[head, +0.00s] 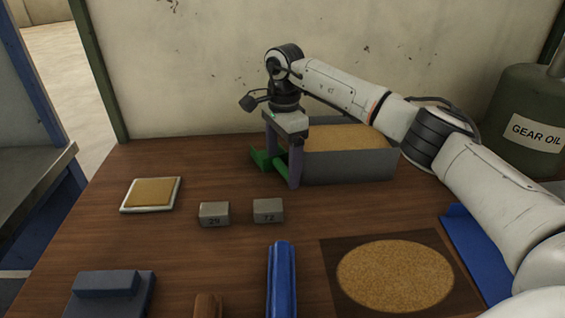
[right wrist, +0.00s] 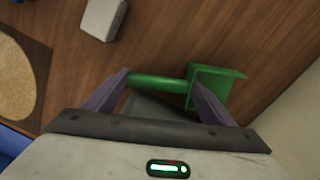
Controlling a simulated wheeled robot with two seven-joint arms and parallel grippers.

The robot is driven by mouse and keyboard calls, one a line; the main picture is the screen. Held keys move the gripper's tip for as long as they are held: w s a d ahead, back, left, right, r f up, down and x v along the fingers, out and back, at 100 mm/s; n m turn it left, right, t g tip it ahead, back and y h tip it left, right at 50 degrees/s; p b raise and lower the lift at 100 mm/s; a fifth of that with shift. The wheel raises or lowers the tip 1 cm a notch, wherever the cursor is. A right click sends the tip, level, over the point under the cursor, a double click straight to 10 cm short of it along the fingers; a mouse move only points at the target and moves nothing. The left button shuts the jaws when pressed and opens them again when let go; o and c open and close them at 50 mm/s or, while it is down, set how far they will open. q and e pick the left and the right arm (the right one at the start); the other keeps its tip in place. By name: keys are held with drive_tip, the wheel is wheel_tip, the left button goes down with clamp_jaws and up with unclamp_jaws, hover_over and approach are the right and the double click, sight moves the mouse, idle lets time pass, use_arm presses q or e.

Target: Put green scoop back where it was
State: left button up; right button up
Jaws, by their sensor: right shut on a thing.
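The green scoop (head: 261,158) is at the back middle of the wooden table, just left of a grey bin of tan grain (head: 349,166). My right gripper (head: 281,174) points down over it, and its fingers partly hide the scoop. In the right wrist view the scoop (right wrist: 212,88) has a square open head on the right and a round handle running left, between the fingers of my right gripper (right wrist: 168,98). The gripper is shut on the scoop. Whether the scoop touches the table cannot be told. My left gripper is not in view.
Two grey blocks marked 25 (head: 214,214) and 72 (head: 268,211) stand in front. A pale tray with a tan slab (head: 151,194) lies left. A round grain patch (head: 394,275), blue bar (head: 281,280) and slate-blue block (head: 110,292) lie nearer. The left back table is clear.

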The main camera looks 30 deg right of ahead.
drive_tip(key=o, duration=1.3)
drive_tip(key=shift+f, duration=0.15)
drive_tip(key=shift+o, duration=0.2)
wheel_tip(320, 180, up, 12)
drive_tip(key=shift+d+r, duration=0.15)
drive_tip(key=shift+r, duration=0.05)
drive_tip(key=shift+w, duration=0.1)
